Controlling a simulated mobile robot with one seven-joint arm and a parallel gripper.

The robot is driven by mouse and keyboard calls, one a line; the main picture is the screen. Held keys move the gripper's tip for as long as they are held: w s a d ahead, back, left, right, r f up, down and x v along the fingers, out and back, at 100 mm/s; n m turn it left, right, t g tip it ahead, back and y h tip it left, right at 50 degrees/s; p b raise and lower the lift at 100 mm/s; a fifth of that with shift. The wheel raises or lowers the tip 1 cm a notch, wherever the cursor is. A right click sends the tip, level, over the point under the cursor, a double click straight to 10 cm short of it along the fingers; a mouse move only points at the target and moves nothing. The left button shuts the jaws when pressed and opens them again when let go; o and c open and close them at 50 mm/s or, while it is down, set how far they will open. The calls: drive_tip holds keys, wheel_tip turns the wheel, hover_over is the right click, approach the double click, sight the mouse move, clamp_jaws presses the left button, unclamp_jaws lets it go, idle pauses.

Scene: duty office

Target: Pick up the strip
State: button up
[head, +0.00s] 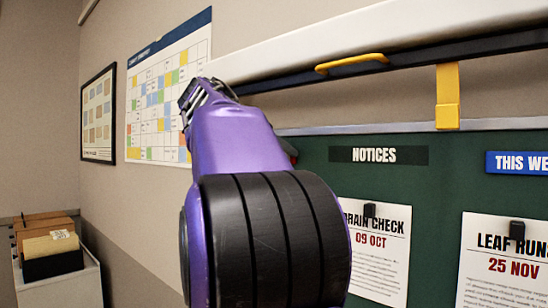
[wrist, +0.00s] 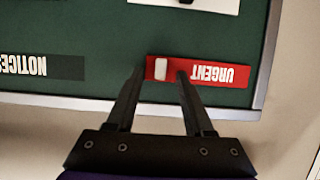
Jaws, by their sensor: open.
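A red strip marked URGENT (wrist: 228,76) lies flat on the green board, near the board's metal edge, and appears upside down in the wrist view. A small white tab (wrist: 161,68) shows near one end of it. My gripper (wrist: 160,73) is open, its two dark fingers reaching toward that end with the white tab between them in the picture. Nothing is held. I cannot tell how far the fingertips are from the board.
A dark NOTICES strip (head: 377,155) and a blue strip (head: 517,163) are on the board (head: 438,185), above clipped papers. A white rail with a yellow handle (head: 350,63) runs above. A wall calendar (head: 160,95) hangs left, and a box of folders (head: 50,255) stands low left.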

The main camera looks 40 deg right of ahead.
clamp_jaws()
idle(1.3)
